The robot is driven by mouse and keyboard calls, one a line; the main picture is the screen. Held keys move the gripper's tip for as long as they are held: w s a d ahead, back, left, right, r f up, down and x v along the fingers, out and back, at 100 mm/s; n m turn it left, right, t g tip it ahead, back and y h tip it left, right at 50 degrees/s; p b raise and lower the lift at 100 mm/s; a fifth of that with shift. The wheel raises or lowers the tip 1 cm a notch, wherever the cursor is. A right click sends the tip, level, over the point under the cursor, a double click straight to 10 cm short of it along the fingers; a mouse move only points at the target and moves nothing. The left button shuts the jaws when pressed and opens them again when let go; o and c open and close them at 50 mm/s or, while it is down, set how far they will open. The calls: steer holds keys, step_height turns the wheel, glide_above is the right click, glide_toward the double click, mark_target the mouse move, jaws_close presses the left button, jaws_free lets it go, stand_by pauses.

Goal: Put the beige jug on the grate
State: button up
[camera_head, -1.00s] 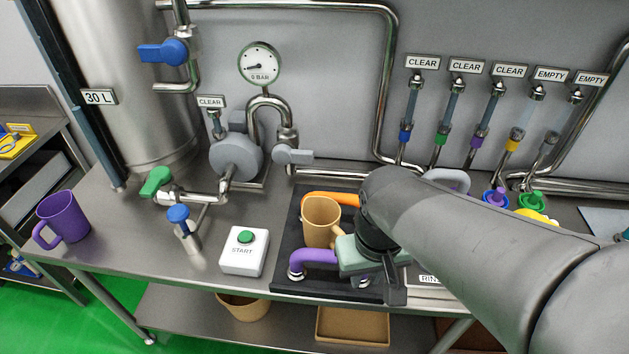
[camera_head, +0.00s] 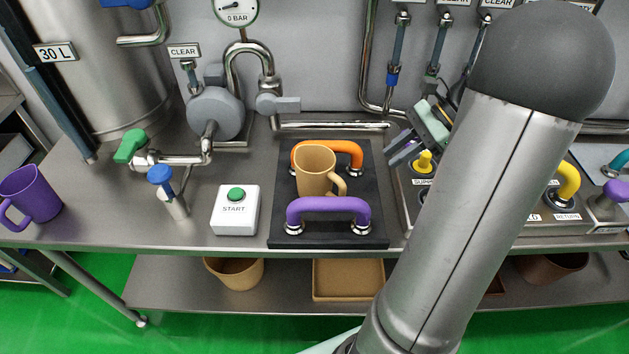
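The beige jug (camera_head: 314,172) stands upright on a dark, flat plate (camera_head: 375,225), between an orange bar and a purple bar. Its handle points to the right. I cannot make out slots in the plate, so I cannot tell whether it is the grate. My gripper (camera_head: 398,150) is to the right of the jug, behind and above the plate's right edge, and apart from the jug. Its two dark fingers show a gap with nothing between them. My arm hides part of the bench to the right.
The purple bar (camera_head: 328,206) is in front of the jug and the orange bar (camera_head: 345,149) behind it. A white START box (camera_head: 236,222) stands left of the plate. A purple mug (camera_head: 30,194) is at far left. A control panel with a yellow knob (camera_head: 424,161) is at right.

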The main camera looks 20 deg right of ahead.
mark_target(342, 192)
steer(key=p+x, duration=0.1)
steer(key=x, duration=1.5)
steer(key=shift+w+d, duration=0.1)
jaws_close()
